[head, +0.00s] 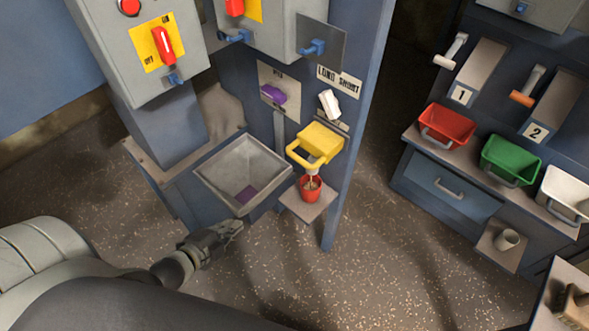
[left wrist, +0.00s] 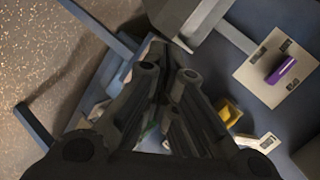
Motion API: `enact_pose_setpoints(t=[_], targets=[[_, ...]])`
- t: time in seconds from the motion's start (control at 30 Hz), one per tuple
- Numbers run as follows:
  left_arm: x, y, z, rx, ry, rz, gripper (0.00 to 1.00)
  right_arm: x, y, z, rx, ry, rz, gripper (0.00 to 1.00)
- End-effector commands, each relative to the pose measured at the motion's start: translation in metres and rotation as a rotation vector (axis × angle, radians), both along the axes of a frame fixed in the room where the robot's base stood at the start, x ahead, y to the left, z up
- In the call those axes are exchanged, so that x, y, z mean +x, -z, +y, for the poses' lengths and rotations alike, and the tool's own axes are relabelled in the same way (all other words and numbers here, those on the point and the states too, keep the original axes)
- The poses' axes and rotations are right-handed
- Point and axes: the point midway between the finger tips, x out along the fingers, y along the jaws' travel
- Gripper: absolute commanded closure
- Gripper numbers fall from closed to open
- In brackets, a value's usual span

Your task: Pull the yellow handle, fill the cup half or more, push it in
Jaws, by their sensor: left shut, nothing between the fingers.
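The yellow handle (head: 318,145), a block with a loop at its front, is on the blue panel; it looks pulled out. The red cup (head: 310,195) stands upright on a small shelf (head: 322,205) below it. A pale streak, perhaps falling material, links the handle's underside to the cup, and light brown material shows inside; its level is unclear. My left gripper (head: 237,227) is shut and empty, left of and below the cup, near the hopper's front corner. In the left wrist view its dark fingers fill the middle and a yellow part (left wrist: 228,111) shows partly behind them.
A grey hopper (head: 243,172) is left of the cup, with a purple lever (head: 273,94) and a white lever (head: 329,104) above. A switch box (head: 145,50) stands at the left. Red (head: 447,126), green (head: 510,160) and white bins are at the right. Floor in front is free.

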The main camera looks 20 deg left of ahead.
Motion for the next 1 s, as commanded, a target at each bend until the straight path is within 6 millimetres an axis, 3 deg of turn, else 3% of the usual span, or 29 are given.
enact_pose_setpoints(t=[0.03,0.2,0.3,0.4,0.67,1.0], targets=[[0.007,-0.032,-0.011,0.042,0.067,-0.064,1.00,0.000,0.001,0.000,0.000,0.000,0.000,0.60],[0.016,-0.118,-0.048,0.156,0.246,-0.243,1.00,0.000,0.003,0.000,0.000,0.000,0.000,0.60],[0.015,-0.151,-0.065,0.198,0.311,-0.314,1.00,0.000,0.004,0.000,0.000,0.000,0.000,0.60],[0.014,-0.169,-0.075,0.221,0.346,-0.354,1.00,0.000,0.004,0.000,0.000,0.000,0.000,0.60],[0.026,-0.174,-0.082,0.228,0.357,-0.371,1.00,0.000,0.003,0.000,0.000,0.000,0.000,0.60],[0.066,-0.165,-0.097,0.227,0.356,-0.370,1.00,0.000,0.000,0.000,0.000,0.000,0.000,0.60]])
